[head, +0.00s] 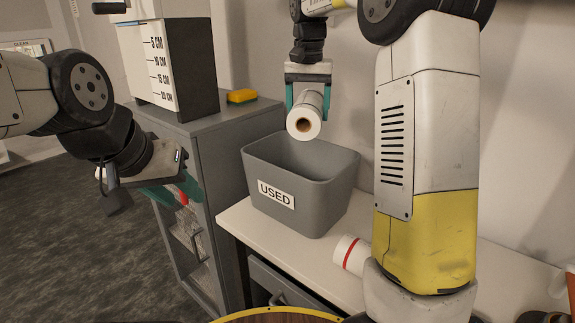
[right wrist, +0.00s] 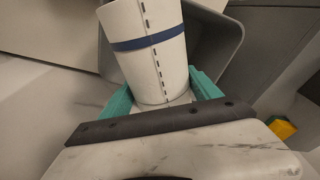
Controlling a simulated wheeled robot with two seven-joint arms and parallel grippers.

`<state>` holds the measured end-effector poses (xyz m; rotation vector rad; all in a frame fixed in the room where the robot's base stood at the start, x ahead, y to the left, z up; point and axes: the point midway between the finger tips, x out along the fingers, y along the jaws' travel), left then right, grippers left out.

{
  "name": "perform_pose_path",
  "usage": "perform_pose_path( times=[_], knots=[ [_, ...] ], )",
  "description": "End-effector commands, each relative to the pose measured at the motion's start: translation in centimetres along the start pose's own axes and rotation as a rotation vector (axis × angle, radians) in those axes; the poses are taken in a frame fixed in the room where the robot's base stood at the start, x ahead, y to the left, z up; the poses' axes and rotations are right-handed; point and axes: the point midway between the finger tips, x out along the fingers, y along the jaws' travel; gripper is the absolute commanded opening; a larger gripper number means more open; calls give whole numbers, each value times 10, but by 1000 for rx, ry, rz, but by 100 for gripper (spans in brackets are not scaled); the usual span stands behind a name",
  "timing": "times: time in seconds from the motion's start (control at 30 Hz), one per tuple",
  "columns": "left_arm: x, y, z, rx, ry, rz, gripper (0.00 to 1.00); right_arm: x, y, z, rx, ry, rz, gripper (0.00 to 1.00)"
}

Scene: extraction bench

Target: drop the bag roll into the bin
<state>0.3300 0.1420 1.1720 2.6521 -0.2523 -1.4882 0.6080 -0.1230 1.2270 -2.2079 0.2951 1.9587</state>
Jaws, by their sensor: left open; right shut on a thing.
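The bag roll (head: 304,116) is a white roll with a brown core, held above the grey bin (head: 345,160) labelled USED. In the right wrist view the roll (right wrist: 150,62) shows a blue band and a dashed black line, with the bin's wall (right wrist: 226,50) behind it. My right gripper (head: 307,98) has its teal fingers shut on the roll, one on each side, over the bin's back part. My left gripper (head: 178,192) is open at the left, in front of the grey cabinet and away from the bin. The bin's floor is hidden.
The bin stands on a white bench (head: 240,216). A white roll with a red band (head: 350,254) lies right of it, partly behind my arm. A grey cabinet (head: 190,125) at the left carries a yellow sponge (head: 242,96) and a box with a centimetre scale (head: 160,65).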

Motion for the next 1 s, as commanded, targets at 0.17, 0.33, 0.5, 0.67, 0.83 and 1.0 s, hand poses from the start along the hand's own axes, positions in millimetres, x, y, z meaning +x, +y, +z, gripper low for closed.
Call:
perform_pose_path(
  times=[0.17,0.33,0.5,0.67,0.83,1.0],
  knots=[
    [0,0,0,0,1,0,41,8,0,1,0,-1,0,15],
    [0,0,0,0,1,0,41,27,0,4,-1,-1,0,15],
    [0,0,0,0,0,0,41,46,0,6,0,0,0,15],
    [0,0,0,0,0,0,41,56,0,7,0,1,0,15],
    [0,0,0,0,0,0,41,59,0,7,0,1,-1,15],
    [0,0,0,0,0,0,41,59,0,7,0,1,-1,15]
  ],
)
